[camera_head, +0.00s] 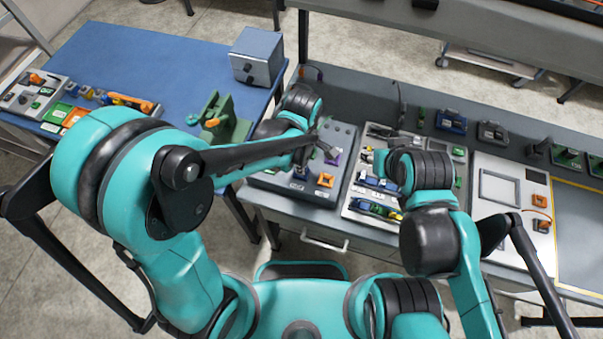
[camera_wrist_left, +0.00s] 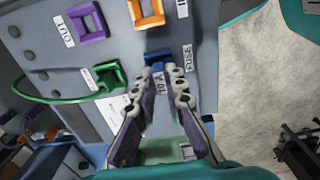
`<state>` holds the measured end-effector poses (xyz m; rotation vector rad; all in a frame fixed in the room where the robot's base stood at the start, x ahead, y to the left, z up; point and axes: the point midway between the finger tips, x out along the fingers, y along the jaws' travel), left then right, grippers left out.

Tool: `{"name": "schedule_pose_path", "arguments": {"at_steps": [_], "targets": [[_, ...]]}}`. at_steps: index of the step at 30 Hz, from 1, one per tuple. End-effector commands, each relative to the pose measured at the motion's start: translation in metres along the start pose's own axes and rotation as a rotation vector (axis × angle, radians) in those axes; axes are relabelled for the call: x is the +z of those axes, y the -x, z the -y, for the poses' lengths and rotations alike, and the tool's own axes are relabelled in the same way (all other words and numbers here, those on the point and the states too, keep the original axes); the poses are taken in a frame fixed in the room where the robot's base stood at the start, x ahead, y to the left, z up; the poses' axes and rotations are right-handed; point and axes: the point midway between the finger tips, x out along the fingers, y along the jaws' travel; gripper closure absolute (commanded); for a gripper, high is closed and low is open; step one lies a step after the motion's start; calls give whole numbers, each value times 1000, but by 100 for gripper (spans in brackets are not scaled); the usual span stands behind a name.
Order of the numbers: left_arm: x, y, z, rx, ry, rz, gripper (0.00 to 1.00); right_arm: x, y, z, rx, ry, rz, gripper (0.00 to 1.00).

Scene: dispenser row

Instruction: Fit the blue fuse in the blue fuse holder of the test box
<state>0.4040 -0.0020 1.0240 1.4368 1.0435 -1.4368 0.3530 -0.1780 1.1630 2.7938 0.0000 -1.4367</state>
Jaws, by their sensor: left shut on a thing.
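The grey test box (camera_head: 343,140) stands on the bench in the head view; its panel (camera_wrist_left: 100,20) fills the upper left of the left wrist view. A purple holder (camera_wrist_left: 88,22), an orange holder (camera_wrist_left: 146,10) and a green holder (camera_wrist_left: 106,78) sit on it. My left gripper (camera_wrist_left: 168,80) is shut, its fingertips close to the panel at a blue part (camera_wrist_left: 158,57). I cannot tell whether this is the fuse, the holder or both; the fingers hide much of it. In the head view my left gripper (camera_head: 322,143) is over the box. My right gripper's fingers are unclear.
A tray of coloured parts (camera_head: 350,205) lies right of the test box, under my right arm. A blue table (camera_head: 150,50) at the left holds a grey box (camera_head: 257,55) and a green fixture (camera_head: 225,118). A green cable (camera_wrist_left: 30,97) loops beside the green holder.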

Motion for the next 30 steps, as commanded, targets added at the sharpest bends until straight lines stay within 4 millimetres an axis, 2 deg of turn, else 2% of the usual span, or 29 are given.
{"name": "schedule_pose_path", "arguments": {"at_steps": [4,17,30], "targets": [[0,-7,0,0,0,0,100,4,-6,0,0,0,0,60],[0,-8,0,0,0,0,100,5,-6,0,0,0,0,60],[0,-16,0,0,0,0,100,10,-13,0,0,0,0,60]]}}
